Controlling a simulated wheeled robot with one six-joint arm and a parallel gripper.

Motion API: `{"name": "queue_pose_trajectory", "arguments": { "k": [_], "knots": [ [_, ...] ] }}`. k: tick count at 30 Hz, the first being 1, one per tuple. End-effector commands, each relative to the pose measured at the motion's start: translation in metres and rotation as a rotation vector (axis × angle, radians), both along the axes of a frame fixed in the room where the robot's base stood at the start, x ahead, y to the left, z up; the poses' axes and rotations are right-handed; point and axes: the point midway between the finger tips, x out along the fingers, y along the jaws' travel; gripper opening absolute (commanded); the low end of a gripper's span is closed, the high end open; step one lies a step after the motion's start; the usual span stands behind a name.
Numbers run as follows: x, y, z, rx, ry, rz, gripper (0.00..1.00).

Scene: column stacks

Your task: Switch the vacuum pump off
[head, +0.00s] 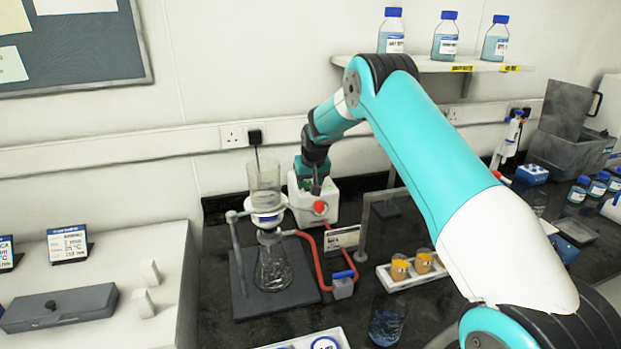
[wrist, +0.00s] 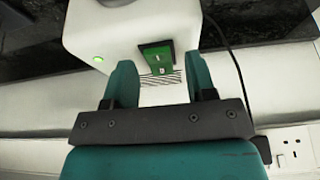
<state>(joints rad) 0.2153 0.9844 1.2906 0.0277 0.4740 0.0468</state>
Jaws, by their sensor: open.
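The vacuum pump (head: 333,201) is a white box on the dark bench behind the filter stand, with a red round fitting on its front. In the wrist view the white pump (wrist: 90,30) shows a green rocker switch (wrist: 158,57) in a dark frame, and a lit green lamp (wrist: 97,59) to its left. My gripper (wrist: 160,75) is open and empty, its two teal fingers either side of the switch in the picture. I cannot tell whether they touch the pump. In the head view my gripper (head: 315,185) is above the pump and partly hides it.
A filter funnel and flask stand (head: 270,270) is in front of the pump, joined by red tubing (head: 312,255) with a blue-handled valve (head: 343,283). A metal bracket (head: 363,230) and a white rack of amber vials (head: 412,274) stand to the right. A black cable (wrist: 238,75) runs beside the pump.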

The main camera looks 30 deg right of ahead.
Motion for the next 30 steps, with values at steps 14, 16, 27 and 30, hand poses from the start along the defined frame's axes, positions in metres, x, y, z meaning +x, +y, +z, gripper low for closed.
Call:
{"name": "queue_pose_trajectory", "arguments": {
  "k": [14,16,27,30],
  "knots": [
    [-0.0001,-0.0008,-0.0007,0.0,0.0,-0.001,0.02],
    [-0.0001,-0.0009,-0.0007,0.0,0.0,-0.001,0.02],
    [0.0058,-0.003,0.0012,0.05,0.174,-0.002,0.02],
    [0.0072,-0.0034,0.001,0.065,0.227,-0.002,0.02]
  ]
}}
